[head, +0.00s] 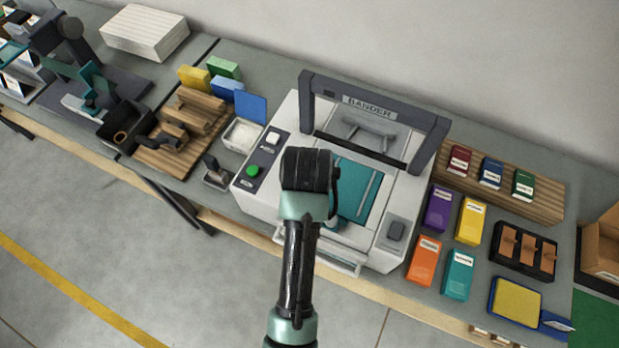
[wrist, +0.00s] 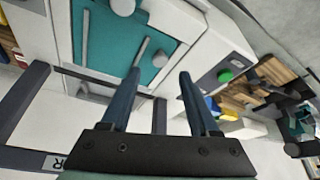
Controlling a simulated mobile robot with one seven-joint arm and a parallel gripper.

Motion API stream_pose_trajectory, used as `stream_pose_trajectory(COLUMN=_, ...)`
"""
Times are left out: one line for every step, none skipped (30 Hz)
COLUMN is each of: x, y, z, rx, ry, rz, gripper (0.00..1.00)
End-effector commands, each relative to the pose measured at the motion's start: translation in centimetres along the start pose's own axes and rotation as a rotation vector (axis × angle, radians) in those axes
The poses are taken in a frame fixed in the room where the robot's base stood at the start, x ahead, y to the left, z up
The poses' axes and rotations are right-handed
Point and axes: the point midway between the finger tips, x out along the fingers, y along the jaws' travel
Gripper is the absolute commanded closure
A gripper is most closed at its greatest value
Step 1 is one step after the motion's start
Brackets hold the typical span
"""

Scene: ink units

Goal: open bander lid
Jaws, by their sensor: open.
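The bander is a pale machine (head: 292,125) labelled BANDER, with a dark grey upright frame (head: 440,140) across its back. The frame stands raised, and a grey handle-like bracket (head: 368,132) shows within it. A teal panel (head: 356,190) lies on the machine's top; it also shows in the wrist view (wrist: 100,38). My gripper (wrist: 160,74) is open with nothing between its fingers, above the machine. In the wrist view the dark frame (wrist: 22,100) is left of my fingers. In the head view my own wrist hides my fingers and part of the top. I cannot tell any contact.
A green button (head: 253,170) and white switch are on the machine's left panel. Coloured boxes (head: 438,208) and a black divided tray (head: 523,249) stand to the right. A wooden block stand (head: 190,120) and white tray (head: 243,136) stand to the left.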

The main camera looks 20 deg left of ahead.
Motion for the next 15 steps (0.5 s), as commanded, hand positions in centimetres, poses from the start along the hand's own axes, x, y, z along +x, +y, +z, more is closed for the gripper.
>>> stream_pose_trajectory(x=0.8, y=0.0, z=0.0, rx=-0.001, ry=-0.004, rz=0.0, gripper=0.39)
stream_pose_trajectory(x=1.3, y=0.0, z=0.0, rx=-0.001, ry=-0.004, rz=0.0, gripper=0.39)
stream_pose_trajectory(x=1.9, y=0.0, z=0.0, rx=-0.001, ry=-0.004, rz=0.0, gripper=0.39)
stream_pose_trajectory(x=2.3, y=0.0, z=0.0, rx=-0.001, ry=-0.003, rz=0.0, gripper=0.39)
stream_pose_trajectory(x=2.7, y=0.0, z=0.0, rx=-0.001, ry=-0.004, rz=-0.001, gripper=0.39)
stream_pose_trajectory(x=3.2, y=0.0, z=0.0, rx=-0.001, ry=-0.002, rz=-0.001, gripper=0.39)
stream_pose_trajectory(x=3.6, y=0.0, z=0.0, rx=-0.001, ry=-0.003, rz=-0.001, gripper=0.39)
stream_pose_trajectory(x=3.9, y=-0.1, z=0.0, rx=-0.001, ry=-0.001, rz=-0.001, gripper=0.39)
stream_pose_trajectory(x=4.2, y=-0.1, z=0.0, rx=-0.001, ry=-0.003, rz=-0.001, gripper=0.39)
stream_pose_trajectory(x=4.4, y=-0.1, z=0.0, rx=-0.001, ry=-0.001, rz=-0.001, gripper=0.39)
stream_pose_trajectory(x=4.6, y=-0.1, z=0.0, rx=-0.001, ry=0.0, rz=-0.001, gripper=0.39)
stream_pose_trajectory(x=4.8, y=-0.1, z=0.0, rx=-0.001, ry=-0.001, rz=-0.001, gripper=0.39)
stream_pose_trajectory(x=5.0, y=-0.1, z=0.0, rx=-0.001, ry=-0.001, rz=-0.001, gripper=0.39)
stream_pose_trajectory(x=5.1, y=-0.1, z=0.0, rx=-0.001, ry=0.0, rz=-0.001, gripper=0.39)
stream_pose_trajectory(x=5.2, y=-0.1, z=0.0, rx=-0.001, ry=0.001, rz=-0.001, gripper=0.39)
